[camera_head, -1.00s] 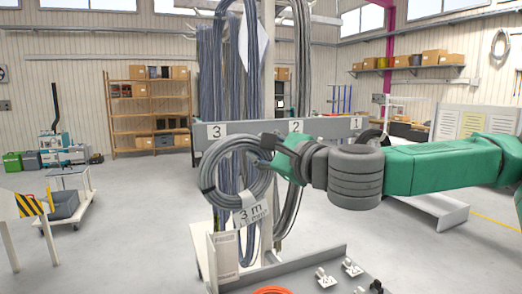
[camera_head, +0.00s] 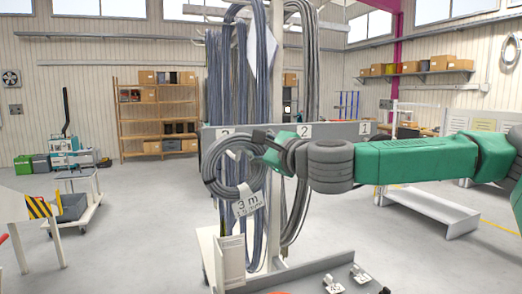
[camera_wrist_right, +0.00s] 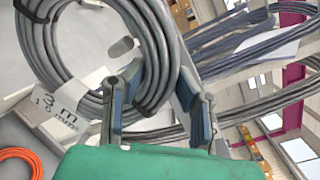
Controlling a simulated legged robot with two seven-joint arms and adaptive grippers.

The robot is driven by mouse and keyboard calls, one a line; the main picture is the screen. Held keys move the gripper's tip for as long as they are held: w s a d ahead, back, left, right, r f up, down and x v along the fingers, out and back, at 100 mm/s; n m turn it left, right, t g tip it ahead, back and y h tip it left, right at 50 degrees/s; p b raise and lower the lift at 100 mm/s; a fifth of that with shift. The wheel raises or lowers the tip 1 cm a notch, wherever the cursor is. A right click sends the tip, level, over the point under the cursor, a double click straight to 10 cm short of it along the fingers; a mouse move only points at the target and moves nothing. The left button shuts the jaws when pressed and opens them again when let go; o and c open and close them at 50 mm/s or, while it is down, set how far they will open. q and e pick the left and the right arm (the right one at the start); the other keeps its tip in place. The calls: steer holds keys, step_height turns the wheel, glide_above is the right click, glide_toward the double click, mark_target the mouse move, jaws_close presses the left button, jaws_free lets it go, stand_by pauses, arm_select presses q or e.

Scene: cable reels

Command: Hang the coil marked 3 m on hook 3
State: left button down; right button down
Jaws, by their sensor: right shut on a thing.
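The grey cable coil (camera_head: 211,180) with a white "3 m" tag (camera_head: 247,204) hangs upright in front of the rack in the head view. My right gripper (camera_head: 266,148) is shut on its upper right edge. In the right wrist view the coil (camera_wrist_right: 84,101) passes between the fingers of my right gripper (camera_wrist_right: 160,90), its tag (camera_wrist_right: 66,102) at left. The number 3 label (camera_head: 227,132) on the rack's grey board is partly covered by the coil's top. Hook 3 itself cannot be made out. My left gripper is not in view.
Long cable bundles (camera_head: 301,75) hang from the rack behind the coil. The labels 2 (camera_head: 304,131) and 1 (camera_head: 364,128) are to the right. A grey tray (camera_head: 300,284) stands below. A trolley (camera_head: 80,207) is at left, with open floor between.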

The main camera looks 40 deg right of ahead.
steer(key=shift+w+d+f+b, duration=0.25)
steer(key=shift+w+f+b, duration=0.2)
steer(key=shift+w, duration=0.35)
steer(key=shift+w+d+f+b, duration=0.25)
steer(key=shift+w+f+b, duration=0.2)
steer(key=shift+w, duration=0.3)
steer(key=shift+w+d+f+b, duration=0.25)
steer(key=shift+w+f+b, duration=0.2)
steer(key=shift+w, duration=0.35)
steer(key=c, duration=0.6)
jaws_free()
steer(key=shift+f, duration=0.15)
steer(key=shift+o, duration=0.2)
